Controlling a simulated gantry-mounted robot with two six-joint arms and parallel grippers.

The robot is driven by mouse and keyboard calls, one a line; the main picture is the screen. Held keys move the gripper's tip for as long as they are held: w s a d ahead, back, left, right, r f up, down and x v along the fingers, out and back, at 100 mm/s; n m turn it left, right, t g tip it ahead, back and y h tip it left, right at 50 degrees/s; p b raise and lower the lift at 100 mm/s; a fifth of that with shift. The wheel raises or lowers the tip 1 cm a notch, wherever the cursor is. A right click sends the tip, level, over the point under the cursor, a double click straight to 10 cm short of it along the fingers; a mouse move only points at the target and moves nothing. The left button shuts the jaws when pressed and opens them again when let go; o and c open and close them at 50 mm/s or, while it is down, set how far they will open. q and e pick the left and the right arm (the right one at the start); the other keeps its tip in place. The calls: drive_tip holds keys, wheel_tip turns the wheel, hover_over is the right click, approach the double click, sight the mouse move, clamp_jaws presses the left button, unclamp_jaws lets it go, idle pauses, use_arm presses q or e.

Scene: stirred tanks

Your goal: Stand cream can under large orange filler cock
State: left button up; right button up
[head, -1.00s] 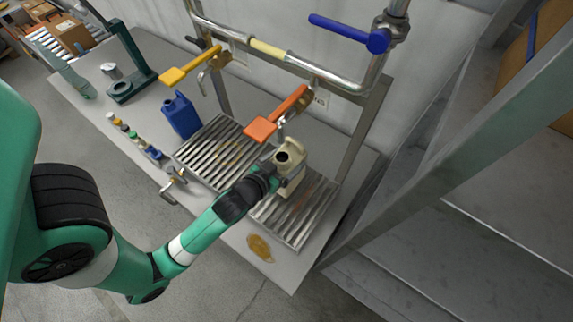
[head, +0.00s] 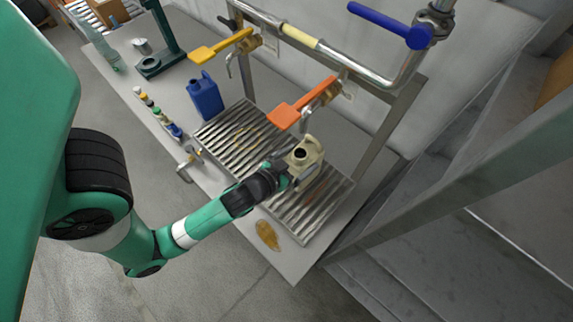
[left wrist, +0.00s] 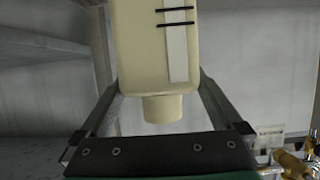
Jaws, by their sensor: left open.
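The cream can (head: 307,163) stands on the slatted drip grate (head: 222,128), near the spout below the large orange filler cock (head: 301,103). In the head view its open mouth shows just below and in front of that spout; whether it is exactly under it I cannot tell. My left gripper (head: 288,168) is open at the can's near side. In the left wrist view the can (left wrist: 140,45) appears neck-down, with a pale strip, and the fingers of my left gripper (left wrist: 162,80) lie on either side of it. My right gripper is not in view.
A blue can (head: 205,97) stands left of the grate, near the yellow cock (head: 221,46). A blue-handled valve (head: 389,25) is on the pipe above. Small bottles (head: 158,115) line the front edge. A brown spill (head: 267,234) lies at the near right. A frame post stands behind.

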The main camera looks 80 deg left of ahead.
use_arm(q)
drive_tip(key=v, duration=0.8)
drive_tip(key=shift+d+f+b, duration=0.1)
drive_tip(key=shift+d+b, duration=0.05)
drive_tip(key=shift+b, duration=0.2)
drive_tip(key=shift+s+d+r, duration=0.25)
drive_tip(key=shift+s+r, duration=0.2)
drive_tip(key=shift+s, duration=0.15)
